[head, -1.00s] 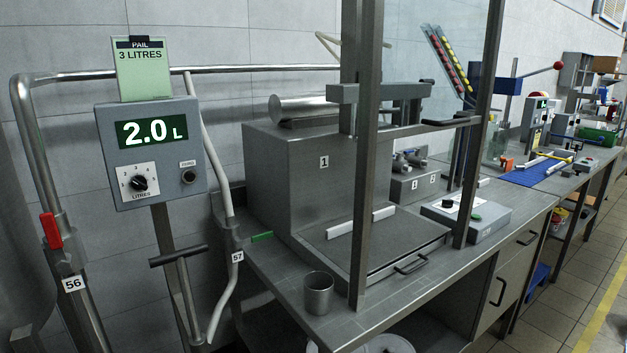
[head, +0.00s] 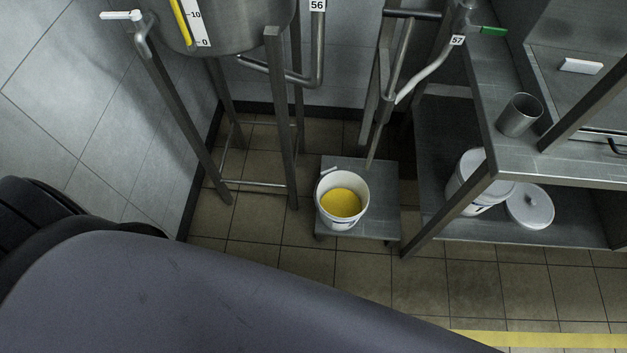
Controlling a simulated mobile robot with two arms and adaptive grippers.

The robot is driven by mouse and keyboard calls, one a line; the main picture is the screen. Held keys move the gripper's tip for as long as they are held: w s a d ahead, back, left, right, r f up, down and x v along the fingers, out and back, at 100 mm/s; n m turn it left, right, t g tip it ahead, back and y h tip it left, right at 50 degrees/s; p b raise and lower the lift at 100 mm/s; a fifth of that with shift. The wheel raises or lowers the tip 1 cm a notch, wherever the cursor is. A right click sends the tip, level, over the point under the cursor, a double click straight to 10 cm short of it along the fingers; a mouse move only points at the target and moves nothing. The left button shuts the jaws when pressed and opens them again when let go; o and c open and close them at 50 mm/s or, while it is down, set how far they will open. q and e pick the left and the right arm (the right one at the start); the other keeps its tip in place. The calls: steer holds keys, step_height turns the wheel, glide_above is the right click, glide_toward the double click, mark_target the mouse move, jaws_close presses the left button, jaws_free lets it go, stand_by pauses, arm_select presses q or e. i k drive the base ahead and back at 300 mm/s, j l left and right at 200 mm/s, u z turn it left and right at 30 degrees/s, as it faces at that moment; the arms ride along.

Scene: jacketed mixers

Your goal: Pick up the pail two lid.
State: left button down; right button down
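A round white lid with a small knob (head: 530,206) lies flat on the lower shelf of the steel bench, at the right of the head view. Just left of it on the same shelf stands a white pail (head: 460,193), its top looking covered in white and partly hidden by the bench leg. A mark on this pail is too small to read. Another white pail (head: 326,212), open and holding yellow contents, stands on a low grey platform. I cannot read which pail is two. Neither of my grippers is in view.
The low platform (head: 385,175) stands on the tiled floor, left of the bench leg (head: 450,217). A steel vessel (head: 245,30) on legs stands at the upper left. A metal cup (head: 519,116) is on the bench top. Floor in front is clear around a yellow line (head: 540,340).

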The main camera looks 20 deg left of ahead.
mark_target(530, 206)
steer(key=u, duration=0.3)
steer(key=z, duration=1.5)
steer(key=u, duration=1.5)
steer(key=l, duration=0.8)
steer(key=i+l, duration=0.15)
steer(key=l, duration=0.65)
steer(key=j+u, duration=0.05)
